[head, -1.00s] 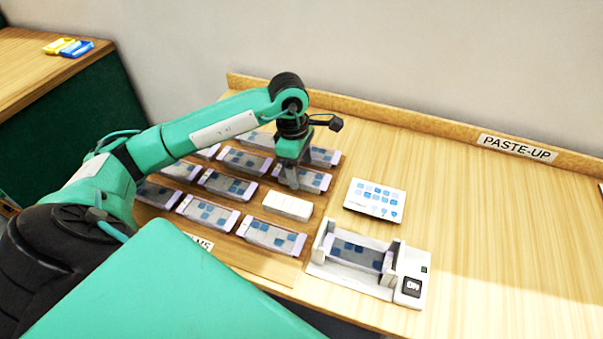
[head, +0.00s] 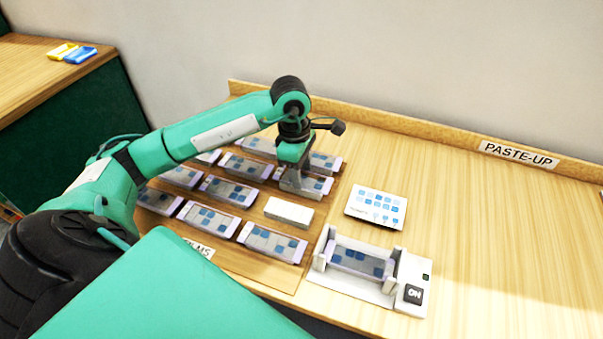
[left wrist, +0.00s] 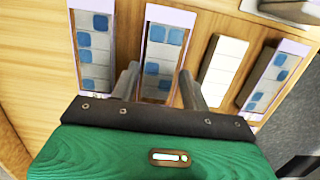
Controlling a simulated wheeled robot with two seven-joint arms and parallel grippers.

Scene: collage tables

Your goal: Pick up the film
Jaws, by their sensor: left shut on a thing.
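Several films, clear strips with blue squares and pale lilac ends, lie in rows on the wooden board (head: 285,277). My left gripper (head: 299,189) points down over one film (head: 319,186) in the far right part of the rows. In the left wrist view its two fingers (left wrist: 159,88) stand on either side of this film (left wrist: 166,40) and are shut on it. The gripper covers part of it in the head view. The film looks to be still at board level. My right gripper is not in view.
A white block (head: 289,212) lies just in front of the gripped film, with another film (head: 272,243) nearer. A white device (head: 413,284) with an ON switch holds a film in its cradle. A printed card (head: 376,207) lies behind it. The table's right side is clear.

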